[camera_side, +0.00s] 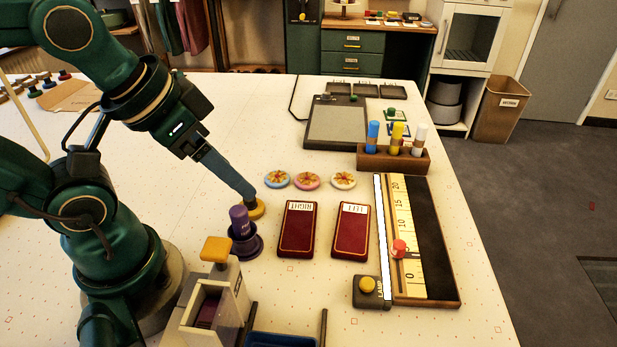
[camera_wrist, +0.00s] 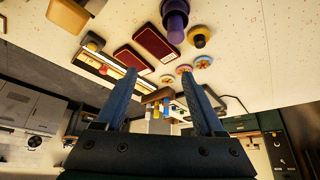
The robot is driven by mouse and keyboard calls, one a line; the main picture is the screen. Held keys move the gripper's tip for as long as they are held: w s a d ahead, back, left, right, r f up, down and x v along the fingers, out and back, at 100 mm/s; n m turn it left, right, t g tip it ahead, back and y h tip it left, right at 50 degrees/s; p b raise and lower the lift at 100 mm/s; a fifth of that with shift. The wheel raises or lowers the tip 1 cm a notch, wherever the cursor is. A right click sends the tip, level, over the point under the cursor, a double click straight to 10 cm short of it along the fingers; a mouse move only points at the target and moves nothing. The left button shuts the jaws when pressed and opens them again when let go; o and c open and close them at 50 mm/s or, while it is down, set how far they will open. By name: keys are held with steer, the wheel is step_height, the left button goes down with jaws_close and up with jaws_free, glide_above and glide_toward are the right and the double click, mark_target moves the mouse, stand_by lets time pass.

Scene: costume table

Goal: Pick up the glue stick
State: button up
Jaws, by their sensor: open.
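A purple stick (camera_side: 240,218), which looks like the glue stick, stands upright in a dark round holder (camera_side: 245,245) left of the two red cases. The stick and its holder also show at the top of the wrist view (camera_wrist: 175,18). My gripper (camera_side: 249,193) points down to the right, its fingertips just above and right of the stick's top in the side view. In the wrist view the two blue fingers of my gripper (camera_wrist: 158,74) are spread apart with nothing between them. Whether the tips touch anything is not clear.
A yellow-topped round piece (camera_side: 256,209) sits close to the fingertips. Two red cases (camera_side: 298,230), three flower discs (camera_side: 306,180) and a wooden rack (camera_side: 375,157) of coloured tubes lie to the right. A grey box with a yellow top (camera_side: 215,250) stands in front.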

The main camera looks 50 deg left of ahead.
mark_target(238, 209)
steer(key=f+n+g, duration=0.1)
steer(key=w+a+f+n+g, duration=0.1)
steer(key=f+g, duration=0.1)
steer(key=f+n+g, duration=0.1)
steer(key=f+n, duration=0.1)
steer(key=shift+w+a+g, duration=0.3)
steer(key=shift+a+g, duration=0.1)
steer(key=shift+s+a+f+g, duration=0.15)
steer(key=shift+f+g, duration=0.35)
steer(key=shift+f, duration=2.6)
jaws_close()
